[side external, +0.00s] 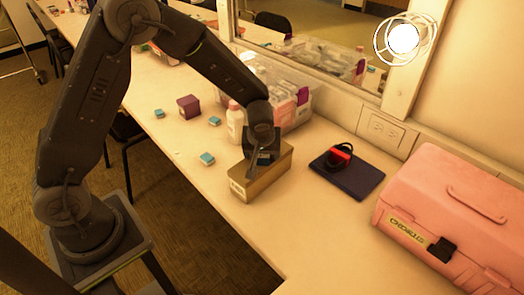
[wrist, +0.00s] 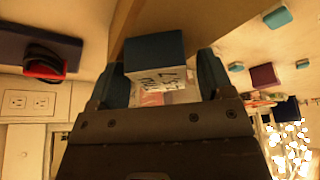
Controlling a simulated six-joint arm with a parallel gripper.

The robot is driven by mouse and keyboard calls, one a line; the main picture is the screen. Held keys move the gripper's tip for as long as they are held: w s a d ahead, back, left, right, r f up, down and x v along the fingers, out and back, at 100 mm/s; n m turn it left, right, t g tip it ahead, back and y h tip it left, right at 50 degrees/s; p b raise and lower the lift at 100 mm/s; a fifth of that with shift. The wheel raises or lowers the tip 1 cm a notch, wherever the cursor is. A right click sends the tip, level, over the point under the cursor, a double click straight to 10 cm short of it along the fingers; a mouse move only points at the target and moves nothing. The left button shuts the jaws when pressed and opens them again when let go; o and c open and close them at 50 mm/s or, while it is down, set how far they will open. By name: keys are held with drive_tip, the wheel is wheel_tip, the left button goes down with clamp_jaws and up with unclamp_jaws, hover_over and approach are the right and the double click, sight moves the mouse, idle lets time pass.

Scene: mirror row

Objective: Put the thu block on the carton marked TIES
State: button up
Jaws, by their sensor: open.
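A blue block (wrist: 154,48) with a white lettered face shows between my gripper's fingers in the wrist view. The lettering seems to read THU, but it is blurred. My gripper (wrist: 163,80) is open, with a finger on each side of the block. In the side view my gripper (side external: 262,160) is low over the tan carton (side external: 262,182), and the block there is mostly hidden. The block appears to be on the carton's top; I cannot tell whether a finger touches it. The carton's label is too small to read.
Several other small blue blocks (side external: 207,158) lie to the left, near a purple box (side external: 188,106). A white bottle (side external: 235,124) and a clear bin (side external: 298,118) stand behind the carton. A dark flat case (side external: 352,182) and a pink case (side external: 450,205) are on the right.

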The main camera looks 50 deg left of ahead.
drive_tip(key=v, duration=1.2)
drive_tip(key=s+r+m+h, duration=0.1)
drive_tip(key=s+r+m, duration=0.2)
drive_tip(key=s, duration=0.4)
drive_tip(key=s+r+m+t+h, duration=0.1)
drive_tip(key=s+r+m, duration=0.2)
drive_tip(key=s, duration=0.4)
drive_tip(key=s+a+r+m+t+h, duration=0.1)
drive_tip(key=s+r+m, duration=0.2)
drive_tip(key=s+r, duration=0.2)
drive_tip(key=shift+s+r, duration=0.25)
drive_tip(key=shift+s, duration=0.75)
